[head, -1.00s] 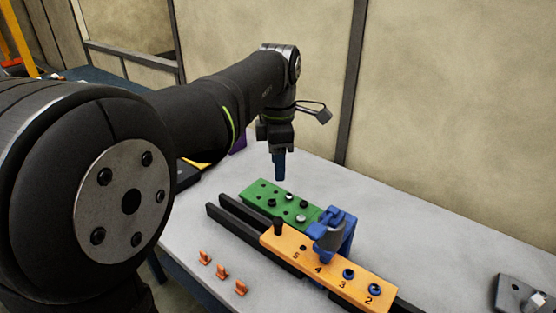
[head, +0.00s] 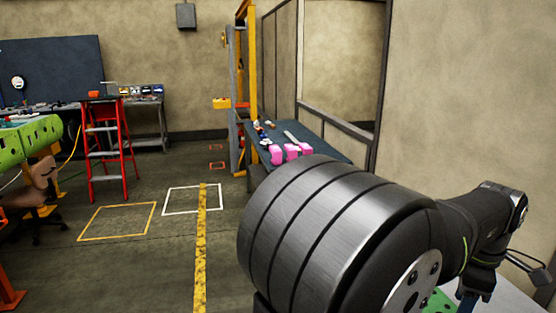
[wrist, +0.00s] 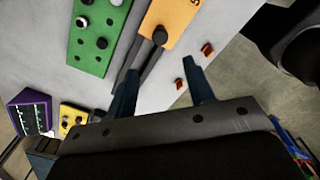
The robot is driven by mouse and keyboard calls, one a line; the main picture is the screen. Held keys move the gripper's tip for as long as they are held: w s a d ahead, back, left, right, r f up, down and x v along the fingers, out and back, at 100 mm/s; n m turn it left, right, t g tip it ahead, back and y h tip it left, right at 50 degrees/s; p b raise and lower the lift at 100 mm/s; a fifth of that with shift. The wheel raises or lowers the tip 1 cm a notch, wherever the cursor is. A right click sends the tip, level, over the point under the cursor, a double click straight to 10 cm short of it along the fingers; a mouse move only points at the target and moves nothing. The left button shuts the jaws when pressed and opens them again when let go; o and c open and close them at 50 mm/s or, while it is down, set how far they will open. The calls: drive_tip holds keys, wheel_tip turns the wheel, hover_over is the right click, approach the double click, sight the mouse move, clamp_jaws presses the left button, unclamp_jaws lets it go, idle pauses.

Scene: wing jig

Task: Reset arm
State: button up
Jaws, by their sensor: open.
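My gripper (wrist: 163,92) is open and empty in the wrist view, its two dark blue fingers apart above the table. Below and beyond it lie the green block (wrist: 92,58) with holes and several fasteners, and the orange block (wrist: 176,18) with a dark peg (wrist: 159,37) in it. In the head view my gripper (head: 470,303) is at the lower right, partly cut off by the bottom edge. A small piece of the green block (head: 437,301) shows beside it.
Two small orange clips (wrist: 207,49) lie on the grey table (wrist: 228,25). A purple device (wrist: 32,112) and a yellow block (wrist: 73,117) are at left. The head view shows a bench with pink parts (head: 291,152), a red ladder (head: 104,150) and open floor.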

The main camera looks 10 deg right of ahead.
wheel_tip(320, 180, down, 12)
drive_tip(key=shift+r, duration=0.1)
drive_tip(key=shift+w, duration=0.1)
